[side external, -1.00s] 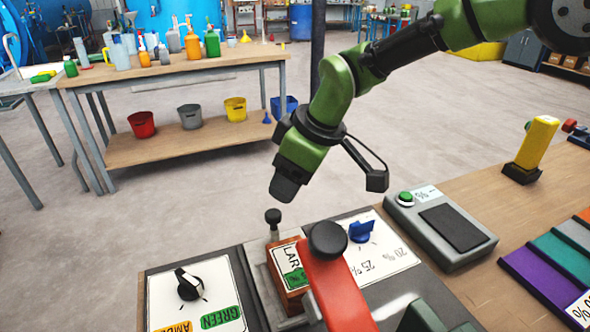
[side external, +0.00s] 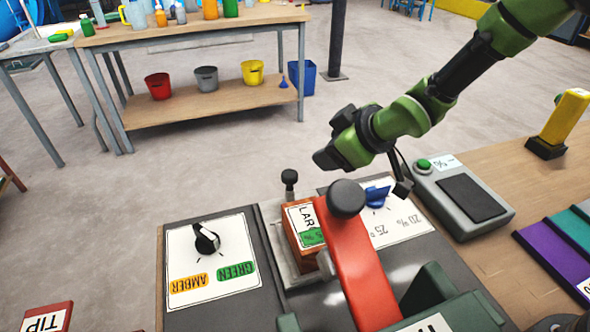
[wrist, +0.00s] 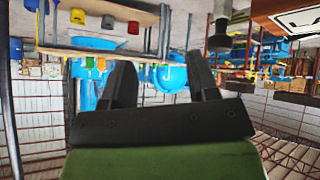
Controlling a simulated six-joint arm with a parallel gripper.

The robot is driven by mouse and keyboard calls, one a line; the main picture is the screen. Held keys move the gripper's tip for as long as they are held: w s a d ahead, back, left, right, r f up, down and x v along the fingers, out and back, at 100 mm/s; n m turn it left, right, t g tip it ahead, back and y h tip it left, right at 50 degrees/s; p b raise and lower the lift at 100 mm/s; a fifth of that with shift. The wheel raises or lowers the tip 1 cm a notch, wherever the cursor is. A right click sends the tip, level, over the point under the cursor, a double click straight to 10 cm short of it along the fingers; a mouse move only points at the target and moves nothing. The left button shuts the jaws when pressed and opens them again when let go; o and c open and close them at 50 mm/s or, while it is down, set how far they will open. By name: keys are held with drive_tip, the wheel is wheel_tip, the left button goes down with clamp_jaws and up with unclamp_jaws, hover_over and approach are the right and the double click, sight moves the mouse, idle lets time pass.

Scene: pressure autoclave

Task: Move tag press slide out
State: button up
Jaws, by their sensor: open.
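The tag press has a red lever (side external: 362,262) with a black ball knob (side external: 346,198), raised in front of the slide. The metal slide (side external: 284,262) carries an orange-brown block (side external: 305,238) with a white label reading "LAR…" and a green mark. A post with a dark knob (side external: 289,177) stands at the slide's far end; it also shows in the wrist view (wrist: 220,41). My gripper (side external: 326,158) is to the right of the post knob and slightly higher, pointing left. In the wrist view its two fingers (wrist: 163,82) are apart with nothing between them.
Left of the slide is a panel with a black dial (side external: 206,238) and AMBER and GREEN labels. A blue dial (side external: 376,196) sits right of the slide, below my wrist. A grey box with a green button (side external: 460,195) and a yellow block (side external: 566,115) stand farther right.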

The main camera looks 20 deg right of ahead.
sight(292, 174)
drive_tip(key=s+t+y, duration=0.1)
drive_tip(key=s+y, duration=0.5)
drive_tip(key=s, duration=0.1)
drive_tip(key=shift+n, duration=0.4)
drive_tip(key=x, duration=1)
drive_tip(key=shift+w+a+r, duration=0.1)
drive_tip(key=shift+w+a, duration=0.15)
drive_tip(key=shift+a, duration=0.05)
drive_tip(key=shift+c, duration=0.4)
